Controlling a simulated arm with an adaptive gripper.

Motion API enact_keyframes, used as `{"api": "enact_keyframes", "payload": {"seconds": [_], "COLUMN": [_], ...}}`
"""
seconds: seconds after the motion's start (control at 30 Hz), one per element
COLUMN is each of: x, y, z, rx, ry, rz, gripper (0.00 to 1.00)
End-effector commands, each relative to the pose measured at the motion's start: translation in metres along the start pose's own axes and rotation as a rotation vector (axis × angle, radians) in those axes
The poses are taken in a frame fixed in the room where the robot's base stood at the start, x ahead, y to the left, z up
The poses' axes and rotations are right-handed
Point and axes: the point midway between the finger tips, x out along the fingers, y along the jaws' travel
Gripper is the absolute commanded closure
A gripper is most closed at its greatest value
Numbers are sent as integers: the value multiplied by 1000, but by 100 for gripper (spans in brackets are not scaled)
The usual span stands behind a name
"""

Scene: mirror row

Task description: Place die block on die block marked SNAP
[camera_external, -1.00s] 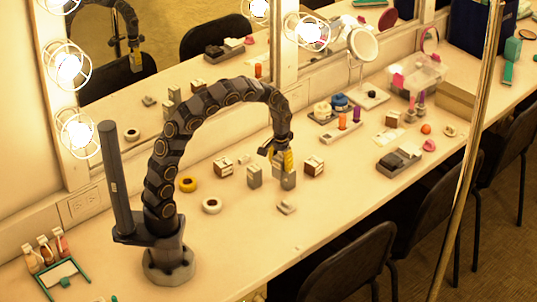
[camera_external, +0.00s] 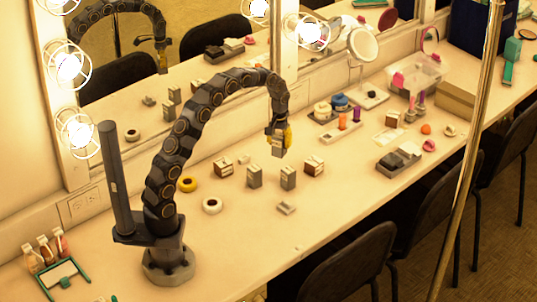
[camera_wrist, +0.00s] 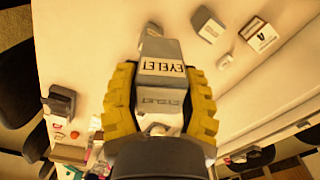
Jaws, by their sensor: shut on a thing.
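My gripper (camera_external: 279,139) is raised above the table, its yellow fingers shut on a grey die block (camera_external: 277,150). In the wrist view, my gripper (camera_wrist: 160,105) grips this block (camera_wrist: 162,68), with the word EYELET readable on it. Two similar grey blocks stand upright on the table: one to the left (camera_external: 254,177) and one nearly below the held block (camera_external: 288,178). The held block is apart from both. I cannot read SNAP on any block. In the wrist view, a grey block (camera_wrist: 208,24) lies beyond the fingers.
Brown-sided blocks (camera_external: 223,168) (camera_external: 314,167) flank the grey ones. A small flat grey piece (camera_external: 286,208) lies in front. Yellow (camera_external: 187,184) and white (camera_external: 212,205) rings lie left. A mirror stands behind; the front table area is fairly clear.

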Motion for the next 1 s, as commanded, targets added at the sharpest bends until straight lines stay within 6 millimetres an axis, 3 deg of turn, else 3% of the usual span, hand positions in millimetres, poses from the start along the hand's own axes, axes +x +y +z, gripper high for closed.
{"api": "enact_keyframes", "payload": {"seconds": [0.1, 0.33, 0.57, 0.8, 1.0], "x": [24, 48, 57, 87, 86], "y": [6, 12, 14, 14, 14], "z": [-16, -37, -44, -43, -44], "rx": [2, 2, 1, 1, 1], "ry": [-4, 1, 1, -2, 1], "rz": [-1, 0, 0, -1, 0], "gripper": [90, 90, 90, 90, 90]}}
